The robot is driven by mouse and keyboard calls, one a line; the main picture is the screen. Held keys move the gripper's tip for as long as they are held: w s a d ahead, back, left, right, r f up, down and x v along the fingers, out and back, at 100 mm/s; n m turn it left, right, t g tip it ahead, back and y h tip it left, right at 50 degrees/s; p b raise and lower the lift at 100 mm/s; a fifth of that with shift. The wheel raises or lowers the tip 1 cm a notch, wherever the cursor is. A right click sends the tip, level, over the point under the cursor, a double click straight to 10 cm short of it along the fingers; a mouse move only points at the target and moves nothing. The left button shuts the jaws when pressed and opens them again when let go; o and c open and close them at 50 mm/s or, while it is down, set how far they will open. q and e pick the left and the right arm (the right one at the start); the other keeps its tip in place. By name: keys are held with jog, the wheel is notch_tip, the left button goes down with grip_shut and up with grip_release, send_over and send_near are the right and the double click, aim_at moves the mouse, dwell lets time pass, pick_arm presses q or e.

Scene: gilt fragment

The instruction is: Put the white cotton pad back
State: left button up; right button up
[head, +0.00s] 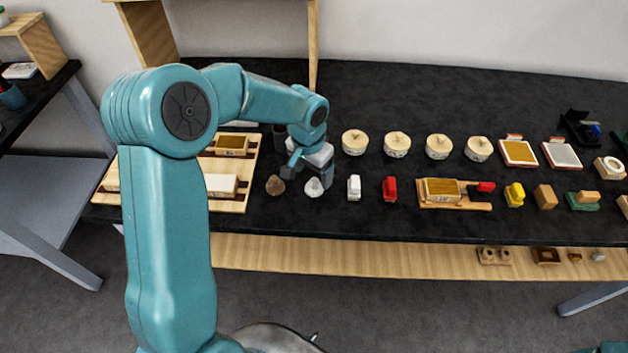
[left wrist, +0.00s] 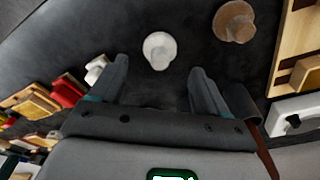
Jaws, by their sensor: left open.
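The white cotton pad (head: 314,187), a rounded white lump, lies on the black tabletop just in front of my left gripper (head: 308,174). In the left wrist view the pad (left wrist: 159,50) shows just beyond the fingertips, lined up with the gap of my left gripper (left wrist: 159,75). The gripper is open and empty, and its fingers do not appear to touch the pad. A similar brown pad (head: 275,186) lies to the left of the white one in the head view. My right gripper is not in view.
A white block (head: 354,188) and a red block (head: 390,189) stand to the right. Several lidded round pots (head: 397,145) stand behind. A wooden tray (head: 240,202) with boxes lies to the left. The black table's front edge is close.

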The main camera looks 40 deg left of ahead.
aim_at(311, 190)
pick_arm(q)
notch_tip(311, 190, up, 7)
jog(key=shift+s, duration=0.45)
jog(key=shift+f, duration=0.1)
